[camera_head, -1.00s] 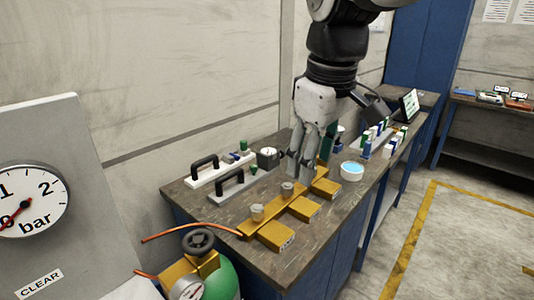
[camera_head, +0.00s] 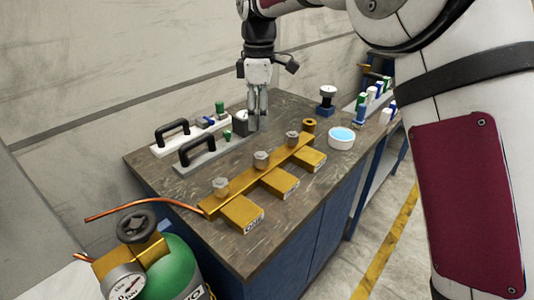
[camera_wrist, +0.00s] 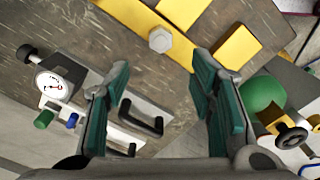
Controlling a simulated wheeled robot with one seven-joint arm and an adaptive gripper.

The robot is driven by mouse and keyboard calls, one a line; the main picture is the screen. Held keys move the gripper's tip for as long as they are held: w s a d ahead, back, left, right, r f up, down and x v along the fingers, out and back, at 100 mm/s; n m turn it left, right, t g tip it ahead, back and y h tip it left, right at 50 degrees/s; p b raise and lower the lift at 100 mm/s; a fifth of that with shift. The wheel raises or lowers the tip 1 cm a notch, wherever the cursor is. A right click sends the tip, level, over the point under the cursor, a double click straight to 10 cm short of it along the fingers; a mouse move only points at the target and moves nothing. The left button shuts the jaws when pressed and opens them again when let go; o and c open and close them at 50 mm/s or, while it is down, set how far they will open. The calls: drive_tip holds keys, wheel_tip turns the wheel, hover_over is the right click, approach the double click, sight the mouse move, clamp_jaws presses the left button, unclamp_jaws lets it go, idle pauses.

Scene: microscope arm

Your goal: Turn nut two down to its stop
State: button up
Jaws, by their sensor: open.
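A brass manifold bar (camera_head: 240,178) lies on the bench with three brass blocks branching off it. Nut two (camera_head: 261,159), a grey hex nut, stands on the middle of the bar. Nut one (camera_head: 221,186) is nearer the cylinder, and a third nut (camera_head: 292,138) is farther away. My gripper (camera_head: 258,127) is open and empty, behind the bar and apart from the nuts. In the wrist view one hex nut (camera_wrist: 160,39) shows on the bar, ahead of the spread fingers (camera_wrist: 170,100); I cannot tell which nut it is. The right finger hides part of the bar.
Two plates with black handles (camera_head: 197,148) lie left of my gripper, beside a small gauge block (camera_head: 241,122). A white dish of blue liquid (camera_head: 341,137) stands right of the bar. A green cylinder (camera_head: 180,268) with a valve and copper pipe (camera_head: 130,210) is at front left.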

sight(261, 155)
wheel_tip(261, 155, down, 12)
drive_tip(key=shift+f, duration=0.25)
idle(0.3)
drive_tip(key=c, duration=1.2)
